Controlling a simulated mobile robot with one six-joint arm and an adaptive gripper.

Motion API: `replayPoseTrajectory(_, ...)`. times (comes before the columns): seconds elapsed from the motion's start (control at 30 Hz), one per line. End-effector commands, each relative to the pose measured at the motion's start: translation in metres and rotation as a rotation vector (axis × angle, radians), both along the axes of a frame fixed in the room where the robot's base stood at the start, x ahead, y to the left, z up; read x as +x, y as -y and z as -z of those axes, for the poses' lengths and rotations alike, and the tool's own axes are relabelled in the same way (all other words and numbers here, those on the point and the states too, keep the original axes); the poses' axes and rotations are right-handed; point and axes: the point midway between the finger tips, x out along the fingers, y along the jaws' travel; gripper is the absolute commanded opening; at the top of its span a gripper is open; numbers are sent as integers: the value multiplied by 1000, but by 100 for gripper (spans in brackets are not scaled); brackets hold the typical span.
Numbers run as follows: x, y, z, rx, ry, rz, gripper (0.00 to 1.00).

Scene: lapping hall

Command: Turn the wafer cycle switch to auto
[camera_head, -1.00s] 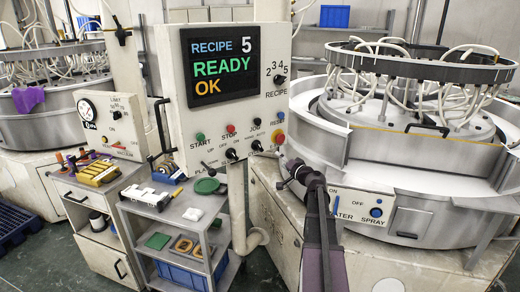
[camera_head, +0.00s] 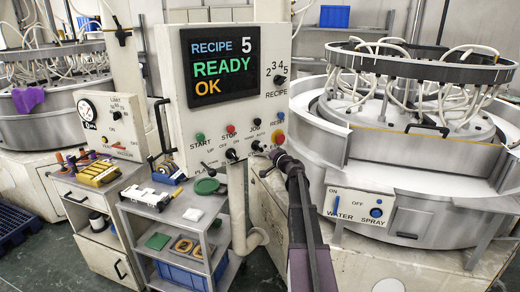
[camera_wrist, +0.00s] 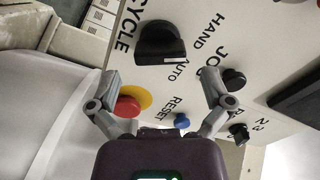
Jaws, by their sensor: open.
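The wafer cycle switch is a large black knob (camera_wrist: 160,40) at the top middle of the wrist view, beside the words CYCLE, HAND and AUTO. A pale mark shows on its lower right edge; I cannot tell for certain which word it points to. The same knob (camera_head: 256,146) sits low on the panel in the head view, small and partly crowded by my gripper. My gripper (camera_wrist: 163,77) is open and empty, its fingertips apart, just below the knob in the wrist view. In the head view my gripper (camera_head: 273,154) is at the panel's lower right corner.
A red button on a yellow base (camera_wrist: 128,106) lies close to the left finger in the wrist view. A blue RESET button (camera_wrist: 181,121) and a smaller black JOG knob (camera_wrist: 233,78) are near the right finger. The panel display (camera_head: 220,67) reads RECIPE 5, READY, OK.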

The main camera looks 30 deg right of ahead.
Motion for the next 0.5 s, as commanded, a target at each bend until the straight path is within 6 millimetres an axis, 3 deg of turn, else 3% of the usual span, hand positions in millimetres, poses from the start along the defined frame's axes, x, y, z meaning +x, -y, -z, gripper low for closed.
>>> replayPoseTrajectory(0.2,27,-2,0,0,0,-1,100)
replayPoseTrajectory(0.5,36,-4,0,0,0,0,100)
